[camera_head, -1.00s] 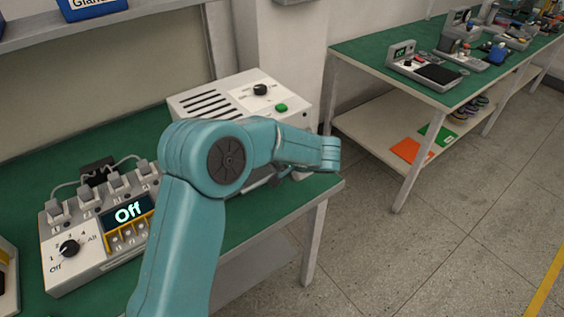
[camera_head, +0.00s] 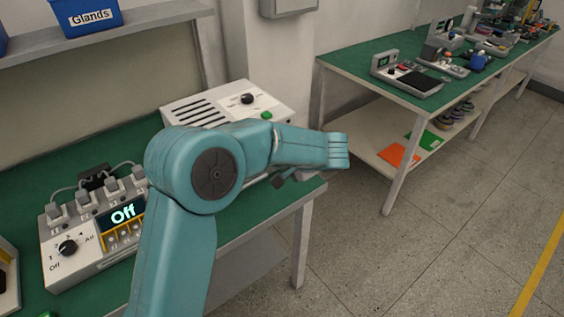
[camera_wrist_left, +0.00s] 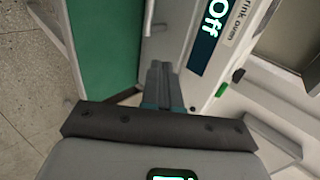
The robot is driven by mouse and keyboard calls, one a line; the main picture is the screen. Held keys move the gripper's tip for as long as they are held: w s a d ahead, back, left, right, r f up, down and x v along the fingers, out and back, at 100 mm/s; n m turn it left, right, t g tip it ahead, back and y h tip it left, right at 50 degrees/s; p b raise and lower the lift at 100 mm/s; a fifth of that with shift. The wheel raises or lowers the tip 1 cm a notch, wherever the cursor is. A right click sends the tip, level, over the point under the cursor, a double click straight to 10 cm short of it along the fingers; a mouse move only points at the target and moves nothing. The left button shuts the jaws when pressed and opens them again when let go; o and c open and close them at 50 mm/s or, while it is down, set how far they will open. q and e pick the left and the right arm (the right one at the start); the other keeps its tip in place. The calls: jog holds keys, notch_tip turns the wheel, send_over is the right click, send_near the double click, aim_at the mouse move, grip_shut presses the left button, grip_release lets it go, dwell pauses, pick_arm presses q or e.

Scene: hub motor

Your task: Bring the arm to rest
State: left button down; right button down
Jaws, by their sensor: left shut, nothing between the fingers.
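My left arm (camera_head: 185,230), teal, rises from the bottom of the head view, bends at a round joint and reaches right, over the front edge of the near bench. In the wrist view my left gripper (camera_wrist_left: 162,72) has its dark fingers together with nothing between them. In the head view the arm mostly hides the gripper. The white shrink oven (camera_head: 190,108) stands behind the arm on the bench; in the wrist view its display (camera_wrist_left: 207,38) reads "Off", close beyond the fingers. My right gripper is not in view.
A control box (camera_head: 75,265) with a dial and an "Off" display stands on the near green bench (camera_head: 25,180). A blue "Glands" bin (camera_head: 88,18) is on the shelf above. A second bench (camera_head: 345,62) with devices stands at right. Open floor (camera_head: 430,250) lies between.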

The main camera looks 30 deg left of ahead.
pick_arm(q)
jog(key=s+d+f+h, duration=0.1)
jog(key=f, duration=0.2)
jog(key=s+d+f+g+h, duration=0.1)
jog(key=d+f, duration=0.1)
jog(key=f, duration=0.2)
jog(key=s+d+f+m+h, duration=0.1)
jog(key=f, duration=0.2)
jog(key=shift+s+d+f+h, duration=0.3)
jog(key=shift+s+d+f, duration=0.1)
jog(key=s+d+f+n+g+h, duration=0.1)
jog(key=s+d+f+n+h, duration=0.2)
jog(key=s+d+f, duration=0.4)
jog(key=s+d+f+n+h, duration=0.4)
jog(key=s+d+f+h, duration=0.2)
jog(key=s+f, duration=0.6)
jog(key=s+d, duration=0.2)
jog(key=s, duration=0.2)
jog(key=shift+s+d+g, duration=0.2)
jog(key=shift+g, duration=0.2)
